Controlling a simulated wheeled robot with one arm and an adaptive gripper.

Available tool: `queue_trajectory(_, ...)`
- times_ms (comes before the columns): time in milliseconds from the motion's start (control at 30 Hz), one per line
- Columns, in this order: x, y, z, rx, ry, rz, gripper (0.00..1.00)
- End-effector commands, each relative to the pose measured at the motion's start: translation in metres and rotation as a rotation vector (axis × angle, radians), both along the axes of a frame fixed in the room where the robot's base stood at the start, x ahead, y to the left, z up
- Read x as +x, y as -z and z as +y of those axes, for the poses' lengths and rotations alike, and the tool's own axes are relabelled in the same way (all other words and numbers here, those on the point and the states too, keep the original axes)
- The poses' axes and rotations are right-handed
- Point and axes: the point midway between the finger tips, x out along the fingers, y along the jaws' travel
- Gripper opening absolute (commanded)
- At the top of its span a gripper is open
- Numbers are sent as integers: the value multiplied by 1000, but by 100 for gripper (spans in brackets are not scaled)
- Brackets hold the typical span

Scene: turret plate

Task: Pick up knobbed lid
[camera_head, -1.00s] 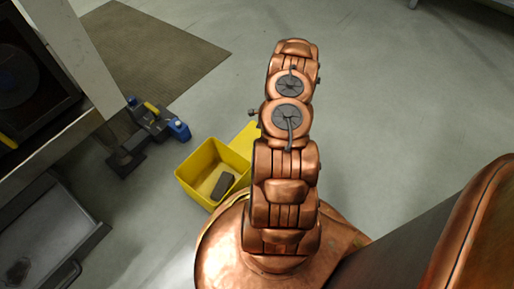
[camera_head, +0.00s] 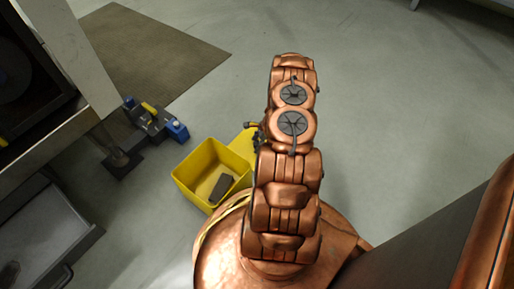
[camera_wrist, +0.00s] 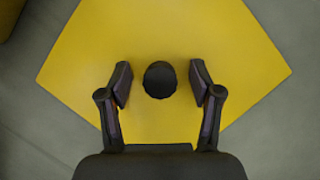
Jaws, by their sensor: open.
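The knobbed lid is a flat yellow plate (camera_wrist: 80,60) with a round black knob (camera_wrist: 160,80) in the middle of the wrist view. My gripper (camera_wrist: 161,84) is open, with one finger on each side of the knob and a gap on both sides. I cannot tell from this view how far the fingertips are above the plate. In the head view a small yellow part of the lid (camera_head: 244,141) shows beside my arm, and the arm hides the rest.
A yellow open bin (camera_head: 187,186) with a dark grey block (camera_head: 221,187) inside stands left of my arm. A blue and black device (camera_head: 150,123) lies further left, near a grey machine (camera_head: 70,60). A brown mat (camera_head: 150,55) lies behind. The floor to the right is clear.

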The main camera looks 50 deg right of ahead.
Motion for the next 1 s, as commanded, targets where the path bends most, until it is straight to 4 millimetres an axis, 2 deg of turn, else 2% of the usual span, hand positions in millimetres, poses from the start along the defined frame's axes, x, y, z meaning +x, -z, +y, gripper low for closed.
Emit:
queue_trajectory(67,0,0,0,0,0,0,58)
queue_trajectory(600,0,0,0,-1,-1,0,2)
queue_trajectory(1000,0,-1,0,-2,-1,0,0)
